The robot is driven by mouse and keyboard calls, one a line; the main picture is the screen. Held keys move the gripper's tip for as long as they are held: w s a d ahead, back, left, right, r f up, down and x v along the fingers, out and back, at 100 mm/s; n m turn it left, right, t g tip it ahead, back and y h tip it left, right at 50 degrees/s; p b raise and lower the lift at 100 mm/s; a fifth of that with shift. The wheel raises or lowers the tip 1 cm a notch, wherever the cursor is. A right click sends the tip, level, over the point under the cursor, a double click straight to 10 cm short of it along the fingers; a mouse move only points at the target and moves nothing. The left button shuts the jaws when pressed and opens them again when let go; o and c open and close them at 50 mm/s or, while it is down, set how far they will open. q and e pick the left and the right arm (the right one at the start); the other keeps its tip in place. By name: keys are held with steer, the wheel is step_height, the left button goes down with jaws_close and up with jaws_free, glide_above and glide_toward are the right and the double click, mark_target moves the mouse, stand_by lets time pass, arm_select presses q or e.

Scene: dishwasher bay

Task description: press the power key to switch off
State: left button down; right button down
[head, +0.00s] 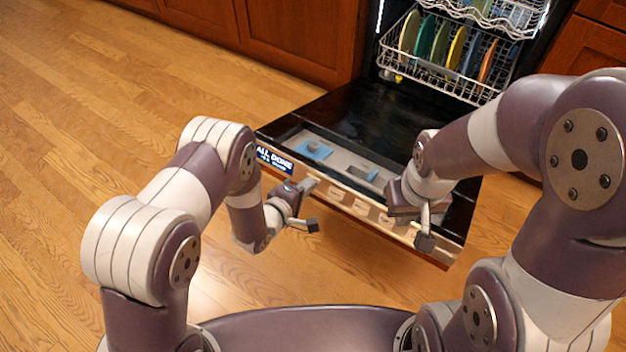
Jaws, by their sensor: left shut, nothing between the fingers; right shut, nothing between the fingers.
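The dishwasher door (363,128) is folded down flat. A pale control panel (345,196) with several keys runs along its near edge. A dark display (275,160) at the panel's left end reads "ALL DONE", with smaller text below. I cannot tell which key is the power key; the marks are too small, and my grippers cover parts of the panel. My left gripper (312,226) is shut and empty, in front of the panel's left part. My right gripper (425,242) is shut and empty, over the panel's right part. I cannot tell whether either touches it.
An upper rack (480,17) and a lower rack (440,76) with several coloured plates stand in the open dishwasher. A detergent tray with blue parts (313,149) lies in the door's inner face. Wooden cabinets (300,35) flank the bay. The wooden floor (90,110) at left is clear.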

arm_select(q)
steer(key=shift+w+d+f, duration=0.15)
steer(key=shift+w, duration=0.05)
stand_by(0.4)
steer(key=shift+s, duration=0.1)
steer(key=p+v, duration=0.3)
steer(key=v, duration=0.3)
steer(key=shift+p, duration=0.4)
stand_by(0.5)
